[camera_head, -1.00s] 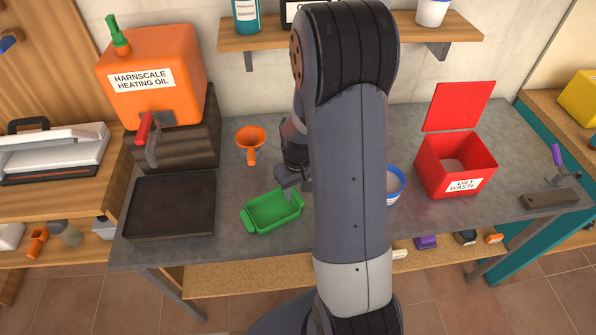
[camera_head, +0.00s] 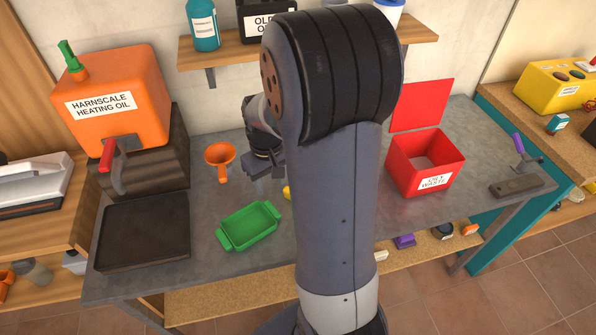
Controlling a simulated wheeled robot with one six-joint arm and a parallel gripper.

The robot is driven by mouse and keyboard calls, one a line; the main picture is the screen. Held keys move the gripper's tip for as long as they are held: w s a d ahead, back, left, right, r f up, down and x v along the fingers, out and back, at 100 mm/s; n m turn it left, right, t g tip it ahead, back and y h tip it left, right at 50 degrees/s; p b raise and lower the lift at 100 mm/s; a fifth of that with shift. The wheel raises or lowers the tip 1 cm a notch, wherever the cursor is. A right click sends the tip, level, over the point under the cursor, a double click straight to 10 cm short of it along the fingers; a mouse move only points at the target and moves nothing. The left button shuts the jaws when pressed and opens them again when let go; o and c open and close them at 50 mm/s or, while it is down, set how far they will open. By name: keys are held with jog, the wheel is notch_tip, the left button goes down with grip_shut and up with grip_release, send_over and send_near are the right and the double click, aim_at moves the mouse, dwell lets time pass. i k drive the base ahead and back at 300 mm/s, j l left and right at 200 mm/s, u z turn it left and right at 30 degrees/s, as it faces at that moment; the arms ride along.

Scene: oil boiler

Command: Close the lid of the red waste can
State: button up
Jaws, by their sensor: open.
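The red waste can (camera_head: 402,178), labelled as oily waste, stands on the grey workbench, right of my arm. Its red lid (camera_head: 422,106) is open, raised upright at the can's back edge, and the can's inside shows. My gripper (camera_head: 262,172) is above the bench, left of my large arm link and well left of the can. It is open, with no object seen in it; the arm partly hides it.
A green tray (camera_head: 249,226), orange funnel (camera_head: 221,160) and dark pan (camera_head: 143,232) lie on the bench (camera_head: 190,222) to the left. A purple-handled tool (camera_head: 518,186) is right of the can. A wooden shelf (camera_head: 232,49) hangs behind. Bench space around the can is mostly clear.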

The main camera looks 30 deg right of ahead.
aim_at(420, 104)
jog(key=z, duration=2)
